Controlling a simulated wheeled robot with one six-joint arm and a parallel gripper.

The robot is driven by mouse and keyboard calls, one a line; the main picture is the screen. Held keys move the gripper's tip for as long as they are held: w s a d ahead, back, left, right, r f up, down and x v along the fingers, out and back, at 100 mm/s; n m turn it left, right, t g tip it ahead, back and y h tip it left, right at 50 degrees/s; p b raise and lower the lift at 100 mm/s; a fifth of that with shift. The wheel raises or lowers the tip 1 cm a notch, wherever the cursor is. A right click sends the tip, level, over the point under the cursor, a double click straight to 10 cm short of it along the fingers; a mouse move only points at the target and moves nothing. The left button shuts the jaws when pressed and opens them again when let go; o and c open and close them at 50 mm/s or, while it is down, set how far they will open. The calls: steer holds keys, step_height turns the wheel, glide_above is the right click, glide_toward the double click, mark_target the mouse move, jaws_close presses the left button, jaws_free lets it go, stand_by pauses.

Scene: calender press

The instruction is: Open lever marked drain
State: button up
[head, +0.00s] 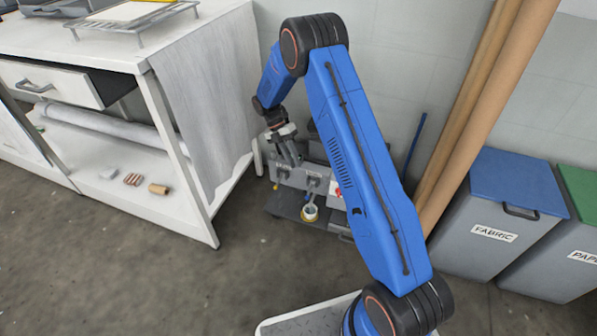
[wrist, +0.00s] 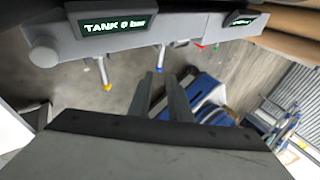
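A grey compressor-like unit (head: 315,182) stands low against the back wall in the head view. In the wrist view its housing (wrist: 190,28) carries a display reading "TANK 0 bar" (wrist: 112,25). Contact cannot be told. My gripper (head: 290,155) is small and partly blurred in the head view.
A white table (head: 150,90) with a hanging grey cloth (head: 208,105) stands close on the left. Brown tubes (head: 490,100) lean on the wall at right, beside a blue-lidded fabric bin (head: 490,235). Small red (wrist: 199,44) and green tips (wrist: 215,46) show farther along the unit.

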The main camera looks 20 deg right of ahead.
steer(key=shift+v, duration=0.9)
